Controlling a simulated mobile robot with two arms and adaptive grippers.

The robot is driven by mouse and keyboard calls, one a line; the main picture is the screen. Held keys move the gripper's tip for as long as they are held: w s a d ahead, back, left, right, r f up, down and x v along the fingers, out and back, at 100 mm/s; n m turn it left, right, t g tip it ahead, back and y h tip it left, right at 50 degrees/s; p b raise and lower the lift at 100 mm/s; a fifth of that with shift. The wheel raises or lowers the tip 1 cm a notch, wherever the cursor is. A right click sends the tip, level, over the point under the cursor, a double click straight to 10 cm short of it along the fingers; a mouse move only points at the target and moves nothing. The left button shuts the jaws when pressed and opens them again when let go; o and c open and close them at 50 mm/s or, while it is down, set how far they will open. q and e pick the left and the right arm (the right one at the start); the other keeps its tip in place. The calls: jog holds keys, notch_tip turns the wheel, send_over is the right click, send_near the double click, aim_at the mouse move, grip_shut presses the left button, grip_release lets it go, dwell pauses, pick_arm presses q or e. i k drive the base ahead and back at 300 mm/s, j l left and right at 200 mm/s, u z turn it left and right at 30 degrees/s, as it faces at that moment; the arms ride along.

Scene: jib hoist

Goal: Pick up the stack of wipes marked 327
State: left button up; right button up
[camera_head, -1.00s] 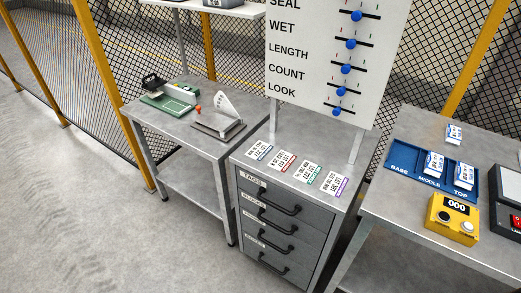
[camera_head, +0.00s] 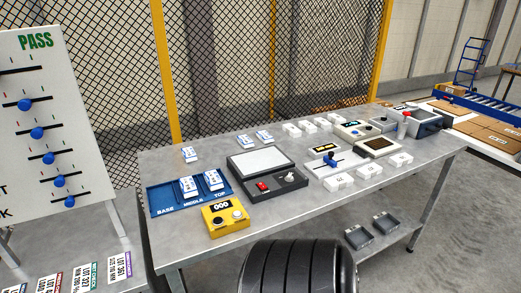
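Several white stacks stand on the long metal table. Those at its front edge include a left one (camera_head: 339,182), a middle one (camera_head: 370,171) and a right one (camera_head: 401,160). More white blocks (camera_head: 291,130) stand towards the back. Small white and blue packs also stand there: one at the back left (camera_head: 189,155), two at the back middle (camera_head: 245,143), and two in the blue tray (camera_head: 165,204) at MIDDLE and TOP. The markings are too small to read, so I cannot tell which stack is 327. Neither gripper shows.
A yellow counter box (camera_head: 225,217) reading 000 stands at the table's front left. A grey-topped device (camera_head: 262,162) with a red switch is beside it. A slider board (camera_head: 45,120) stands at left. A dark ribbed round shape, apparently mine, covers the bottom middle. Mesh fence runs behind.

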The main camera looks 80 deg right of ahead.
aim_at(367, 171)
jog(key=z, duration=2)
jog(key=i+l+z, duration=0.2)
jog(key=l+z, duration=0.2)
jog(key=i+l+z, duration=0.45)
jog(key=z, duration=0.3)
jog(key=i, duration=0.05)
